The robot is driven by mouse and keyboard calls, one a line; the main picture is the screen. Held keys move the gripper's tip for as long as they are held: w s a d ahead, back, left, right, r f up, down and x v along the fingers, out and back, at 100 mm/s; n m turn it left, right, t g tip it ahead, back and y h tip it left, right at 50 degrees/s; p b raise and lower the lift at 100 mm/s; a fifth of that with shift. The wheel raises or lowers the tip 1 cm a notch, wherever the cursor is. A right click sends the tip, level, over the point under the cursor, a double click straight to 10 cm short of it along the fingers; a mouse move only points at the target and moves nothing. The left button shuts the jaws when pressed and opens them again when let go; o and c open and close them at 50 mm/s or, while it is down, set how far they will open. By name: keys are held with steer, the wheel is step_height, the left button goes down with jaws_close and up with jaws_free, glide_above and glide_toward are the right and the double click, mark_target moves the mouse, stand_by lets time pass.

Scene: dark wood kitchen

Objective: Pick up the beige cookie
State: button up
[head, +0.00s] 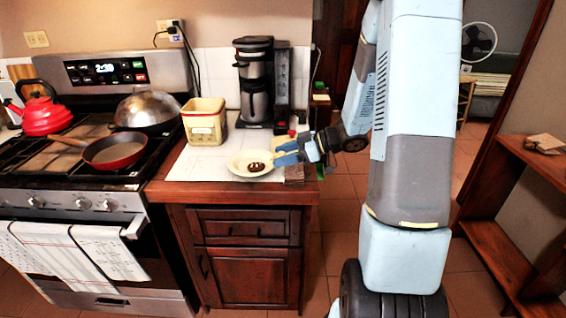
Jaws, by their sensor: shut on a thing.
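A pale plate (236,165) lies on the white countertop near its right front corner. A dark brown cookie (257,167) with a pale patch lies on the plate. My gripper (276,154) comes in from the right, low over the plate's right side, with its blue fingers pointing left. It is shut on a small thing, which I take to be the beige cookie. The fingers largely hide it, so I cannot make out its shape or whether it is clear of the plate.
A coffee maker (257,80) stands behind the plate, and a yellowish canister (204,122) stands to its left. A small wooden block (294,174) sits at the counter's right edge. The stove (75,150) with a red pan (114,152) is further left.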

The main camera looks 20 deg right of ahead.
steer(key=s+a+r, duration=0.3)
steer(key=s+r, duration=0.2)
steer(key=s, duration=0.3)
steer(key=shift+s+a+r, duration=0.2)
steer(key=shift+s, duration=0.1)
steer(key=shift+s+a+r, duration=0.25)
steer(key=shift+s+r, duration=0.05)
steer(key=shift+s, duration=0.35)
